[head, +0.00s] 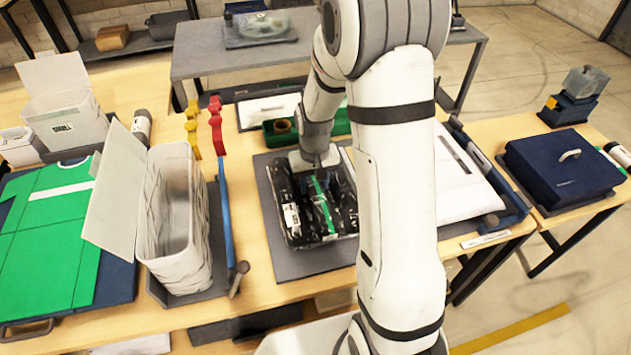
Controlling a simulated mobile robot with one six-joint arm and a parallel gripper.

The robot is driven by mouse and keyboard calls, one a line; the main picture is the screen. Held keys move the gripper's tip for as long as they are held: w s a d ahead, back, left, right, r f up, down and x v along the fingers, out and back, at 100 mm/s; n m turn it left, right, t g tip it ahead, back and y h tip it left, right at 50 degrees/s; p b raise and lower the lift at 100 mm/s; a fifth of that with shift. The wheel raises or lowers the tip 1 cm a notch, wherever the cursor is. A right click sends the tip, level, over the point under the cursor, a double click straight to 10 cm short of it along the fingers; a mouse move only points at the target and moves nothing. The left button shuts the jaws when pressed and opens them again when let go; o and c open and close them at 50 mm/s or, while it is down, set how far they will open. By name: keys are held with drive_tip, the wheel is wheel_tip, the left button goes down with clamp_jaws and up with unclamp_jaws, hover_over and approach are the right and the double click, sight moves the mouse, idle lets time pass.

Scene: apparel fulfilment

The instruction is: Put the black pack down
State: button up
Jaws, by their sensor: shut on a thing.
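The black pack (318,215) is a shiny black wrapped bundle with a green stripe and a white label. It is over the dark grey mat (285,262) in the middle of the table. My gripper (315,165) comes down from above at the pack's far side and is shut on it. The fingertips are hidden by the wrist and the pack. I cannot tell whether the pack touches the mat or hangs just above it.
A tall white open bin (180,225) stands left of the mat, beside a blue-handled tool (228,220). A green folded garment (55,225) lies further left. White flat packages (460,180) lie to the right. A dark blue box (562,165) sits on the right table.

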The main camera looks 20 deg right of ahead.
sight(314, 185)
drive_tip(key=shift+f, duration=0.2)
drive_tip(key=o, duration=1.1)
drive_tip(key=shift+c, duration=0.2)
wheel_tip(314, 185, up, 12)
drive_tip(key=s+r+t, duration=0.1)
drive_tip(key=s+r, duration=0.2)
drive_tip(key=s, duration=0.6)
drive_tip(key=s+r+t, duration=0.1)
drive_tip(key=s+r, duration=0.3)
drive_tip(key=s, duration=0.5)
drive_tip(key=shift+s+d+r+t, duration=0.15)
drive_tip(key=shift+s+r+t, duration=0.15)
drive_tip(key=shift+s, duration=0.05)
drive_tip(key=shift+c, duration=0.2)
